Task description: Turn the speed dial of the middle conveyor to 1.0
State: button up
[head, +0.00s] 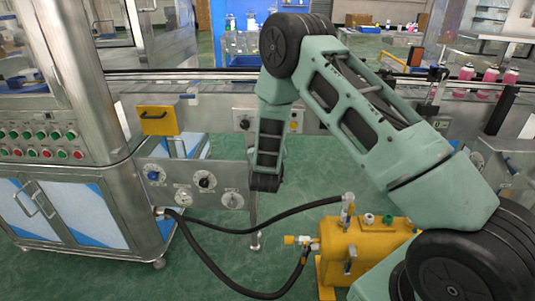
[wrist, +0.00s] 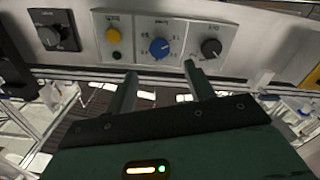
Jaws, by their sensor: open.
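A panel in the wrist view carries a blue dial (wrist: 159,47) with a marked scale, a black dial (wrist: 211,48) and a yellow button (wrist: 113,35). The labels and pointer setting are too small to read, so I cannot tell for sure which is the speed dial. My gripper (wrist: 161,70) is open and empty. Its fingertips lie just below the blue dial in the picture, one to each side, with no visible contact. In the head view the panel's black dial (head: 245,123) shows on the conveyor front; my arm hides the panel's middle and my gripper.
Another black dial (wrist: 56,38) sits on a separate plate. In the head view, a lower panel with several dials (head: 207,182) and a yellow box (head: 158,120) stand left. A yellow tank (head: 365,245) with black hoses (head: 215,260) stands on the floor beside my arm.

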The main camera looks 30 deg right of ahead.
jog(key=v, duration=0.9)
jog(key=shift+b, duration=0.4)
